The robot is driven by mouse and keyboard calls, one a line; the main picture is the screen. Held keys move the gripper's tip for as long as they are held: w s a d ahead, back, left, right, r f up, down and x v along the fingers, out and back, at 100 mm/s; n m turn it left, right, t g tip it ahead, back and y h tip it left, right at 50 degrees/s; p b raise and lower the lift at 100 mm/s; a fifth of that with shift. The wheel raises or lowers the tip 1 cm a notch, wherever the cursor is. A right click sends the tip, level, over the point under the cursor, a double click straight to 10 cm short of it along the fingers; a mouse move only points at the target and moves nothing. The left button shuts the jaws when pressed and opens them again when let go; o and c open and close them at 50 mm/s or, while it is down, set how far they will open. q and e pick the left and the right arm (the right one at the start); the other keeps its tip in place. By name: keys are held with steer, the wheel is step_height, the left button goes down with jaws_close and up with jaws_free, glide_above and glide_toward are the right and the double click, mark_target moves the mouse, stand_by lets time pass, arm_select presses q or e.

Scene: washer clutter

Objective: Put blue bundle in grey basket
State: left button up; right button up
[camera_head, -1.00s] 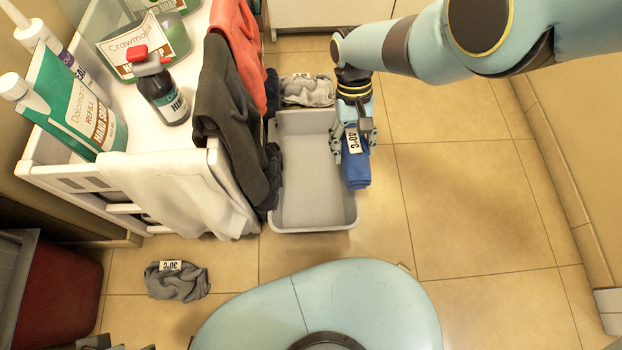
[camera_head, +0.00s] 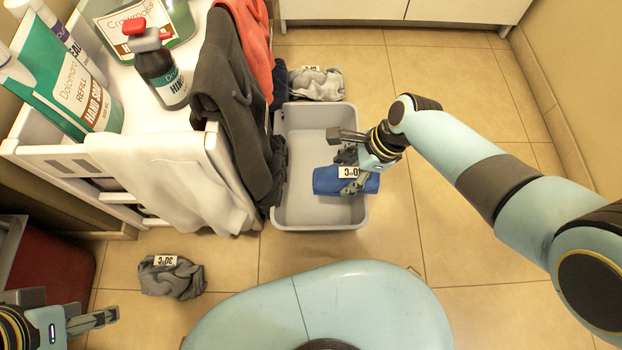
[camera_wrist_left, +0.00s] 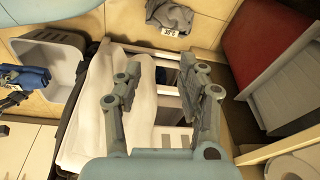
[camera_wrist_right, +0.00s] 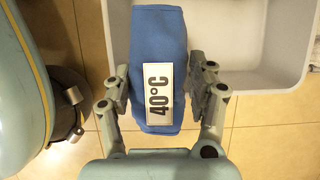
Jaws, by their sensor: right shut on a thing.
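The blue bundle (camera_head: 330,181) with a white 40°C tag is held in my right gripper (camera_head: 355,172), over the right part of the grey basket (camera_head: 300,215). In the right wrist view the blue bundle (camera_wrist_right: 158,60) sits between both fingers (camera_wrist_right: 160,100), with the basket's rim (camera_wrist_right: 270,82) behind it. The basket's inside looks empty. My left gripper (camera_head: 108,318) is at the lower left of the head view, away from the basket. In the left wrist view its fingers (camera_wrist_left: 160,85) are apart with nothing held between them.
A white rack (camera_head: 110,150) with draped dark, red and white cloths stands along the basket's left side. Soap bottles (camera_head: 160,75) stand on it. A grey bundle (camera_head: 316,84) lies behind the basket, another grey bundle (camera_head: 171,277) at front left. Floor to the right is clear.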

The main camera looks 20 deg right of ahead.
mark_target(324, 176)
steer(key=w+a+f+b, duration=0.1)
steer(key=a+f, duration=0.1)
steer(key=w+a+f+b, duration=0.1)
steer(key=a+b, duration=0.1)
steer(key=shift+w+a+f, duration=0.15)
steer(key=shift+w+f, duration=0.05)
steer(key=shift+f, duration=0.2)
arm_select(q)
steer(key=w+f+t+b, duration=0.1)
steer(key=t, duration=0.1)
steer(key=w+d+f+t+b, duration=0.1)
steer(key=w, duration=0.1)
steer(key=w+f+t+b, duration=0.1)
steer(key=t, duration=0.1)
steer(key=shift+w+d+t+h, duration=0.25)
steer(key=shift+t+h, duration=0.05)
arm_select(e)
steer(key=w+a+f, duration=0.2)
steer(key=a, duration=0.1)
steer(key=shift+w+a+f, duration=0.2)
steer(key=shift+a+f, duration=0.05)
